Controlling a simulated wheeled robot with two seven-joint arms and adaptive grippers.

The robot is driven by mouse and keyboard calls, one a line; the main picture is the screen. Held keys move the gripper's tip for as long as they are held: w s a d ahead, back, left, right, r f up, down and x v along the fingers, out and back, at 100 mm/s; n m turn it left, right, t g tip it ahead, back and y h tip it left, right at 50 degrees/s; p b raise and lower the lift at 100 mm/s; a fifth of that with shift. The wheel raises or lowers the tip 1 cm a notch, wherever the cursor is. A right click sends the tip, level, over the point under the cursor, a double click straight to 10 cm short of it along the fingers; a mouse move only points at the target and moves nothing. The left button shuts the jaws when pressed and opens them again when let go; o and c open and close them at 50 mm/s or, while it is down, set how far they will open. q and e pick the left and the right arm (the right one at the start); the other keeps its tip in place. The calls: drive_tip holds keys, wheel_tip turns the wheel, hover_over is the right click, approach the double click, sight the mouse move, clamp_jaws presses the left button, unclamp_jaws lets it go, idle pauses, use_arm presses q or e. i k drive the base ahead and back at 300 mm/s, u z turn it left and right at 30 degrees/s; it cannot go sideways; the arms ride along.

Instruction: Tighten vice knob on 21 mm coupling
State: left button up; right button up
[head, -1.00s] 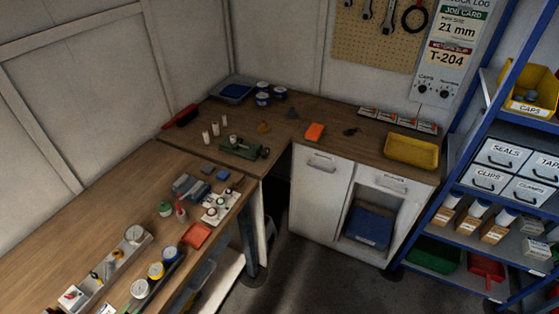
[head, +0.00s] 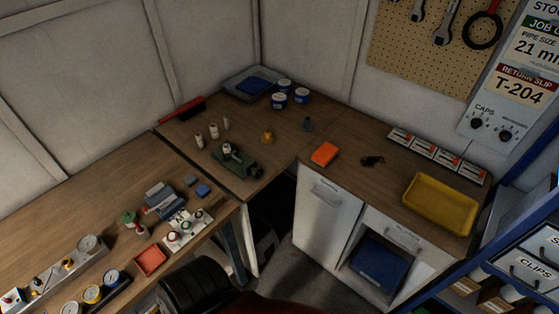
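A green vice (head: 235,160) sits on the wooden bench near the inner corner, close to the front edge. A small pale cylindrical piece sits at its top left; I cannot tell whether it is the 21 mm coupling. The job card (head: 538,40) on the wall board reads 21 mm. Neither gripper can be made out. A dark ribbed part of my own body shows at the bottom edge, and it shows no fingers.
An orange box (head: 324,153) and a yellow tray (head: 440,203) lie on the right bench. A blue shelf unit stands at the right. Floor shows between the benches.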

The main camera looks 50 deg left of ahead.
sight(257, 172)
drive_tip(key=u, duration=0.35)
drive_tip(key=i, duration=0.8)
drive_tip(key=u, duration=0.65)
